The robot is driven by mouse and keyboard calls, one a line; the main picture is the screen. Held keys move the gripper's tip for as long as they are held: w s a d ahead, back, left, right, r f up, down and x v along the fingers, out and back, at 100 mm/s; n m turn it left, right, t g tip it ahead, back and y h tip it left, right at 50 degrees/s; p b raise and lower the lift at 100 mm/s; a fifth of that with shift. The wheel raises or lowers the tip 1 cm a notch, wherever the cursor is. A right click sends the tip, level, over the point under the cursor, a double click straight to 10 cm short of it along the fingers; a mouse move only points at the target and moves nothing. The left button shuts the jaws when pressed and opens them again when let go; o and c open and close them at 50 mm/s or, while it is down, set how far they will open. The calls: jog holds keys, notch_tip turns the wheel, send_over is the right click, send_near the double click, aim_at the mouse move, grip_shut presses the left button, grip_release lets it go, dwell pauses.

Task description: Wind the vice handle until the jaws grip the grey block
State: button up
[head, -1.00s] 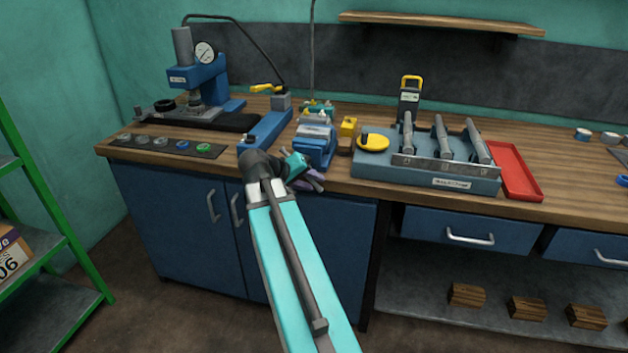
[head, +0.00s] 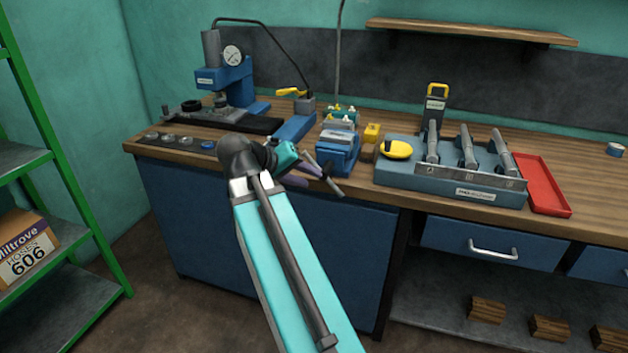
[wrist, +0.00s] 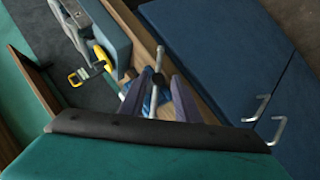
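The blue vice (head: 338,158) stands at the bench's front edge, with pale metal at its top. I cannot tell the grey block from the jaws, or whether they touch it. The vice handle (head: 331,179), a thin grey bar, sticks out in front of the vice. In the wrist view the handle (wrist: 160,58) shows as a bar with a dark hub, beyond and between my fingertips. My gripper (head: 312,172) has purple fingers and is just left of the handle. In the wrist view my gripper (wrist: 155,88) is open, its fingers apart on either side of the bar; contact cannot be told.
A grey-blue tool rack (head: 400,178) with a yellow disc (head: 396,150) stands right of the vice, beside a red tray (head: 545,185). A blue press (head: 236,82) stands at the back left. Cabinet doors (head: 215,215) lie below the bench edge. A green shelf stands at left.

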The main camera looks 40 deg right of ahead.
jog(key=shift+a+r, duration=0.15)
jog(key=shift+a, duration=0.05)
